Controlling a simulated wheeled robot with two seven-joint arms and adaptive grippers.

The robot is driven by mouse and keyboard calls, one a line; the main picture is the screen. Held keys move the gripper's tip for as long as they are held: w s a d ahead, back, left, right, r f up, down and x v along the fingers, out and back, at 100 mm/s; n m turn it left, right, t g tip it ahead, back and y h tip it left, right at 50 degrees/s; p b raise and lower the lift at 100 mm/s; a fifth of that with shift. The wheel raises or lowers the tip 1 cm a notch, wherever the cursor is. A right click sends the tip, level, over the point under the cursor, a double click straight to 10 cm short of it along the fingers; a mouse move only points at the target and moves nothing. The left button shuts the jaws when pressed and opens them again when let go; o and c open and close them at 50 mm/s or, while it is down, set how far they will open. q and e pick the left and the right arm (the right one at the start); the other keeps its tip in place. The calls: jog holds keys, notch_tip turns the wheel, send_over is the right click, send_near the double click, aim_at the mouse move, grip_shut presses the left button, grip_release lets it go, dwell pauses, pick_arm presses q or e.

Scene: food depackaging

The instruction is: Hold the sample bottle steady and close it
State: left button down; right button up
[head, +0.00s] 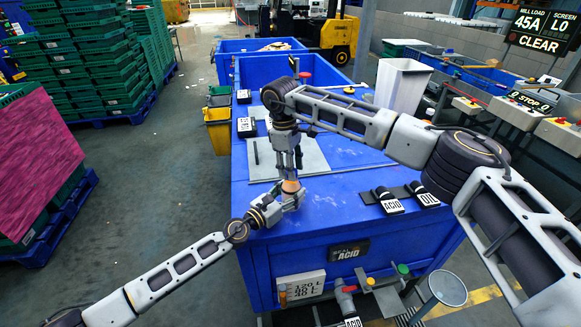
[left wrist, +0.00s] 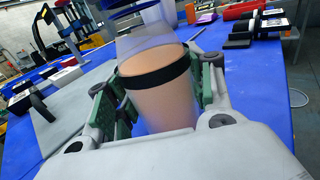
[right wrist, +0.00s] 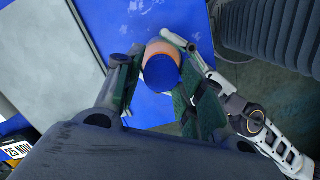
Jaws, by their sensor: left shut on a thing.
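The sample bottle (left wrist: 158,98) has a peach lower body, a black band and a clear upper part. My left gripper (head: 284,200) is shut around the bottle, its green pads on either side, and holds it upright near the blue bench's front edge. The bottle (head: 291,186) shows small in the head view. A blue cap (right wrist: 161,72) sits over the bottle top; its lower edge also shows in the left wrist view (left wrist: 138,12). I cannot tell how firmly it is seated. My right gripper (right wrist: 165,88) points down above it, fingers apart on either side of the cap.
A grey mat (head: 262,165) lies behind the grippers on the blue bench (head: 335,200). Black items labelled ACID (head: 388,201) and OIL (head: 423,194) lie to the right. A white bin (head: 402,85) and a yellow container (head: 218,130) stand around the bench.

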jog(key=shift+o, duration=1.3)
jog(key=shift+r, duration=2.25)
jog(key=shift+c, duration=0.3)
